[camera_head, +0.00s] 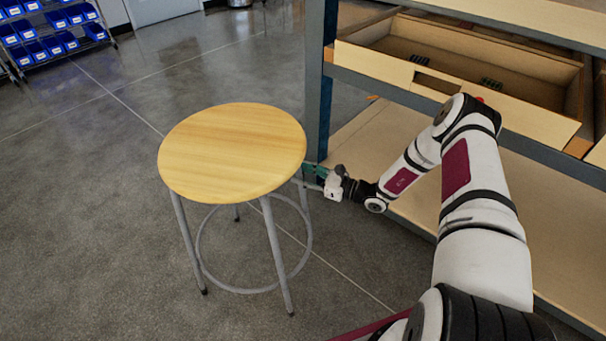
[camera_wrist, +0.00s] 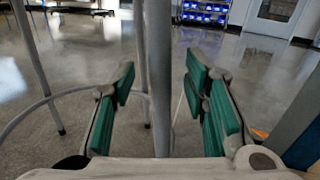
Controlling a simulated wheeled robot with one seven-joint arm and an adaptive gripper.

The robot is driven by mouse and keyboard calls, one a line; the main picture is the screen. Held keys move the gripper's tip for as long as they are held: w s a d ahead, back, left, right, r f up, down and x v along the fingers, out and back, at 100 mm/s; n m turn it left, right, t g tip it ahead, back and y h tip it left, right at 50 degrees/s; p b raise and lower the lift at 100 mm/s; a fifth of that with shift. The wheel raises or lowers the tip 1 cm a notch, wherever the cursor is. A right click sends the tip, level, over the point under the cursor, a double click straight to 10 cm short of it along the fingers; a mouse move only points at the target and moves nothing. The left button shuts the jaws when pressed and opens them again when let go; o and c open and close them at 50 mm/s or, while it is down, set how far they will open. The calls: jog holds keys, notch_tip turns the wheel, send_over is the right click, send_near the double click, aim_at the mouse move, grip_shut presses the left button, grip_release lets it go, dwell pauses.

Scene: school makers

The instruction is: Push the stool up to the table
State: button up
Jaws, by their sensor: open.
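The stool (camera_head: 232,150) has a round light-wood seat, grey metal legs and a ring footrest, and stands upright on the floor left of my arm. The table (camera_head: 365,150) appears to be the grey-framed wooden bench on the right, with a gap of floor between it and the stool. My gripper (camera_head: 313,172) is at the stool's right side, just below seat height. In the wrist view my gripper (camera_wrist: 160,85) is open, with green pads apart. A stool leg (camera_wrist: 158,40) shows between the fingers; contact cannot be told. The seat is out of the wrist view.
An open drawer (camera_head: 470,65) sticks out of the bench above its lower shelf. The bench's grey post (camera_head: 318,85) stands close behind my gripper. A rack of blue bins (camera_head: 50,35) is far off at upper left. The floor left of the stool is clear.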

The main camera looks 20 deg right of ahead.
jog(key=v, duration=1.2)
